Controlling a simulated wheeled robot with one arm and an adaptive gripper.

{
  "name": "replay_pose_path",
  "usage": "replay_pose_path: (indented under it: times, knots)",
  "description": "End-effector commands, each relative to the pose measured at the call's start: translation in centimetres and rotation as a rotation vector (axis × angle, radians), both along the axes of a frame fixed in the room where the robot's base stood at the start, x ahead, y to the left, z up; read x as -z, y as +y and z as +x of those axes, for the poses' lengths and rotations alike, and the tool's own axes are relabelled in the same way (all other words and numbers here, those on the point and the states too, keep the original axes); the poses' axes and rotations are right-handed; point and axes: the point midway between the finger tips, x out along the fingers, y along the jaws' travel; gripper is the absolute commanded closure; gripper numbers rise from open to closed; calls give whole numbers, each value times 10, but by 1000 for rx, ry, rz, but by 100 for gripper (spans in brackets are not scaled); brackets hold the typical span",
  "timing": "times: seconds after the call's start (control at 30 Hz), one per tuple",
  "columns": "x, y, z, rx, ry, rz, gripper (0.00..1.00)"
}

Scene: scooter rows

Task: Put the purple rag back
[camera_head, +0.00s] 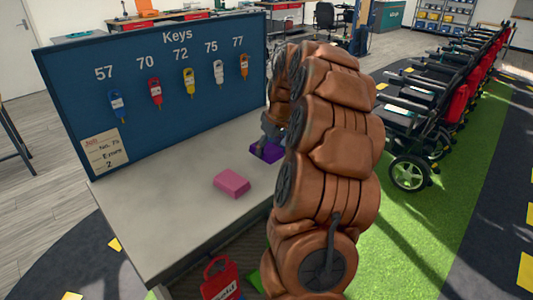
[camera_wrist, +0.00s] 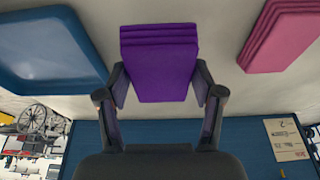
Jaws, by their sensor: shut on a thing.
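The purple rag (camera_head: 267,152) is a folded block at the right part of the grey counter, just left of my arm. My gripper (camera_head: 270,143) points down over it and is shut on it. In the wrist view, the fingers of my gripper (camera_wrist: 160,84) press both sides of the purple rag (camera_wrist: 160,50). The rag is at the counter top; I cannot tell whether it touches the surface. My arm hides part of the counter beyond it.
A pink folded cloth (camera_head: 232,183) lies nearer on the counter (camera_head: 170,225). A blue tray (camera_wrist: 55,50) shows in the wrist view, hidden by my arm in the head view. The blue key board (camera_head: 160,90) stands along the back. Wheelchair-like vehicles (camera_head: 425,130) line the right.

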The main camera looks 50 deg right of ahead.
Motion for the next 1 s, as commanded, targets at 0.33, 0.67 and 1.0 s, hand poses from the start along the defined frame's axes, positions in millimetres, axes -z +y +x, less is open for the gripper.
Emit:
replay_pose_path:
  times: [0.33,0.67,1.0]
  knots:
    - [1,-2,12,-1,1,1,66]
    - [34,-2,10,-1,3,4,66]
    - [38,-2,11,-1,0,1,66]
